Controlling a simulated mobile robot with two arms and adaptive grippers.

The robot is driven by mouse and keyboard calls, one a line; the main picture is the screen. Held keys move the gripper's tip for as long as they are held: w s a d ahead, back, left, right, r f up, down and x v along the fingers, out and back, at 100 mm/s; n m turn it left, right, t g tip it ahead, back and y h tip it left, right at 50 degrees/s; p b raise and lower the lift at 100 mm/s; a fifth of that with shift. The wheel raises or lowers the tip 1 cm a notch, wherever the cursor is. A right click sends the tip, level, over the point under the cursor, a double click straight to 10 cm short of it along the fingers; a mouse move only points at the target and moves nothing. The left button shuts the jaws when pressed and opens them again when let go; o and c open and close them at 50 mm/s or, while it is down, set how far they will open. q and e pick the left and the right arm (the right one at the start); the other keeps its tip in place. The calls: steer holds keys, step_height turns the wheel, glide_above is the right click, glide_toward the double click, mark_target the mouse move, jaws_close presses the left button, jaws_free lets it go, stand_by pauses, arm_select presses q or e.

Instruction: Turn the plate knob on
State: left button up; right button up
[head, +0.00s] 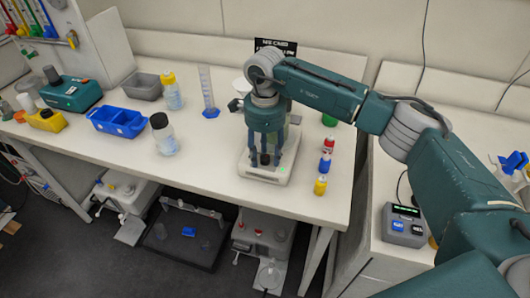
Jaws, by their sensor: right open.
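The white plate device (252,172) stands on the bench in the middle of the head view. A small green light shows on its front. A dark round knob (265,159) shows at its front, low between the fingers of my right gripper (264,158). My right gripper points down, open, in front of the plate and hides much of it. The fingertips appear close to the knob; I cannot tell whether they touch it. My left gripper is not in view.
Red, blue and yellow small bottles (325,162) stand just right of the plate. A graduated cylinder (207,92), a clear bottle (163,135) and a blue tray (118,122) stand to the left. The bench's front strip is clear.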

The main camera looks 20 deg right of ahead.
steer(key=c, duration=0.5)
jaws_close()
steer(key=shift+f+m+b, duration=0.2)
steer(key=shift+m+b, duration=1.25)
steer(key=shift+m, duration=0.45)
steer(key=shift+r+m, duration=0.2)
steer(key=shift+m, duration=0.2)
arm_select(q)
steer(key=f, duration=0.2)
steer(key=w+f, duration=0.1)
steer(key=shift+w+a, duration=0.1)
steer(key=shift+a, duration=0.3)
arm_select(e)
steer(key=o, duration=0.5)
jaws_free()
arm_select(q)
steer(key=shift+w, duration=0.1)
